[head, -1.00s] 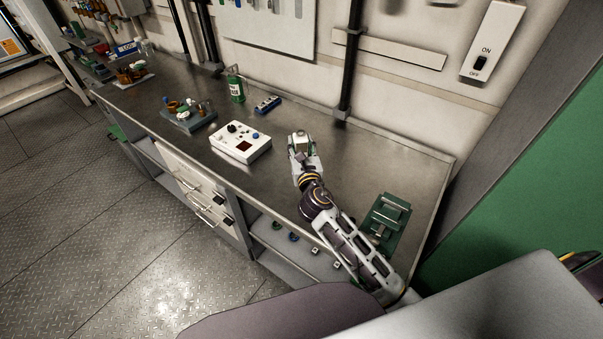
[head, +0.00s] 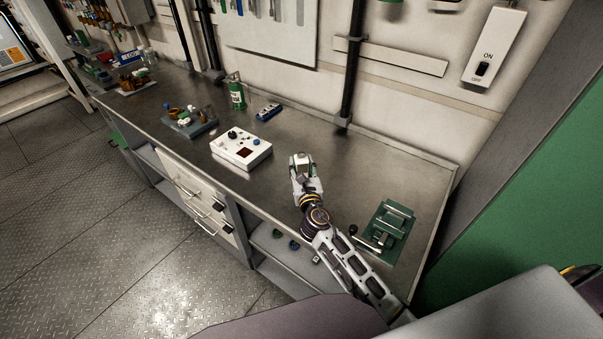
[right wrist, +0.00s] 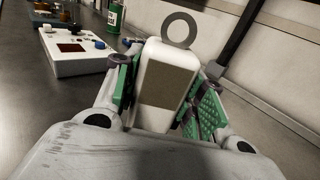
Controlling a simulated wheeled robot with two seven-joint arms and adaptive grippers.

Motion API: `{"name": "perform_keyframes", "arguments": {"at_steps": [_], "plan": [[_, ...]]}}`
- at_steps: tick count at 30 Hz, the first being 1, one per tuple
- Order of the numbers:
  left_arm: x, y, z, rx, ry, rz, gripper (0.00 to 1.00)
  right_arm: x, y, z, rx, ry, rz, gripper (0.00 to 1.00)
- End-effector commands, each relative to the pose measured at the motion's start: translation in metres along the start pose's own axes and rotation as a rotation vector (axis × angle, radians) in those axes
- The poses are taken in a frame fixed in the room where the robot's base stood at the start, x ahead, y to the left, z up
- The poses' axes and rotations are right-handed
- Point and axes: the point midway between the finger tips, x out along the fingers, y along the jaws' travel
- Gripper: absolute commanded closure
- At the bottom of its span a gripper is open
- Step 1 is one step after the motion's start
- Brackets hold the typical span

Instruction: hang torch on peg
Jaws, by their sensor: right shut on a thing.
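My right gripper (head: 301,163) is above the metal bench and shut on a white, box-like thing, which I take to be the torch. In the right wrist view the torch (right wrist: 160,62) stands between the green finger pads of the right gripper (right wrist: 160,95). It has a grey-brown front panel and a grey ring at its top. The ring points away from the palm and is free of any peg. I cannot make out a peg for certain in either view. My left gripper is not in view.
On the bench (head: 345,185) stand a white control box (head: 241,149), a green bottle (head: 236,94), a blue tool (head: 268,111) and a green vise-like fixture (head: 390,222). A black vertical pipe (head: 351,70) runs down the wall. A white ON/OFF switch (head: 494,45) is at upper right.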

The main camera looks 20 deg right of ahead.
Motion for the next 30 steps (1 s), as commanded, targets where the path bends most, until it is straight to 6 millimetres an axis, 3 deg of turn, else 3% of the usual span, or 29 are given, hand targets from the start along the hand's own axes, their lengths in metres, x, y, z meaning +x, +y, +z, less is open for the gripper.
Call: {"name": "perform_keyframes", "arguments": {"at_steps": [8, 23, 24, 28, 30], "plan": [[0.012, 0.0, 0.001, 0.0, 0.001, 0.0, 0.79, 0.0, 0.0, -0.028, -0.001, 0.0, 0.0, 1.0], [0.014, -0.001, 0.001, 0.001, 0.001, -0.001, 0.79, 0.0, 0.0, -0.032, -0.001, 0.0, 0.001, 1.0], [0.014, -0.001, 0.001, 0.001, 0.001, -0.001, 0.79, 0.0, 0.0, -0.032, -0.001, 0.001, 0.0, 0.57], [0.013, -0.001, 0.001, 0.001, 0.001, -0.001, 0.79, 0.0, 0.0, -0.032, 0.0, 0.001, 0.0, 0.41], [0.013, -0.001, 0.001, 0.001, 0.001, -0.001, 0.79, 0.0, 0.0, -0.032, 0.0, 0.001, 0.0, 0.38]]}}
